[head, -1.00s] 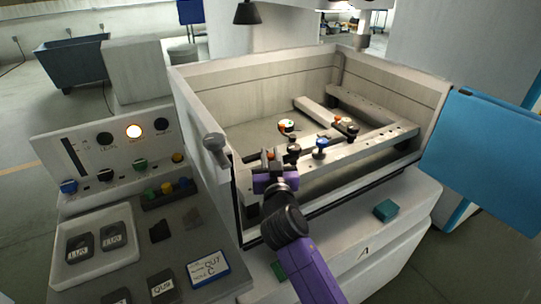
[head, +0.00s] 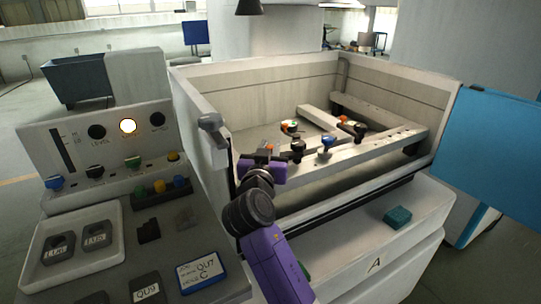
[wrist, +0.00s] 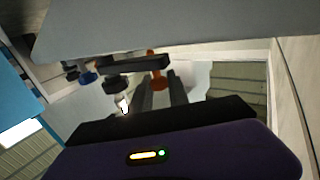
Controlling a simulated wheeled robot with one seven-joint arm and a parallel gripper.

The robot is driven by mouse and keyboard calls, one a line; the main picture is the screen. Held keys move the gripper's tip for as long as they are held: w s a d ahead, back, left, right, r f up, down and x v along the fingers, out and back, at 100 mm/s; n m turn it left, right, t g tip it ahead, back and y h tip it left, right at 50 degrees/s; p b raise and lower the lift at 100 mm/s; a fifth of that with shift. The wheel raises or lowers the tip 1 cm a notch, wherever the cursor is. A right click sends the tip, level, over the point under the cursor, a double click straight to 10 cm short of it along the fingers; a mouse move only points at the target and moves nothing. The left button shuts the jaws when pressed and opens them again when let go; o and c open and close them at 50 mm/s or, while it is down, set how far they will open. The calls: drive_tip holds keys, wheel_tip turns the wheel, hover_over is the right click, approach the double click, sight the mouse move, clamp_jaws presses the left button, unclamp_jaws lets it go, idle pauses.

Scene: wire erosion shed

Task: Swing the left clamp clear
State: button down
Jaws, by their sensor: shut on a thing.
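The left clamp (head: 297,148) sits on the near rail of the tank, with a black knob and a dark bar. Its orange peg (wrist: 157,80) hangs from the bar in the wrist view, beside the black knob (wrist: 117,84). My gripper (head: 266,157) is at the left end of this clamp, over the tank's near left corner. Its two dark fingers (wrist: 161,92) are shut on the orange peg, whose lower end they hide. A blue-knobbed piece (head: 327,142) stands to the right on the same rail.
The tank's left wall (head: 205,120) stands close beside my gripper. Another black-and-orange clamp (head: 359,129) is farther right. A control panel (head: 100,150) lies to the left, a blue door (head: 495,150) to the right. A teal block (head: 397,215) rests on the front ledge.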

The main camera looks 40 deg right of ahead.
drive_tip(key=c, duration=1.3)
unclamp_jaws()
drive_tip(key=shift+r+p, duration=0.15)
drive_tip(key=shift+p, duration=0.5)
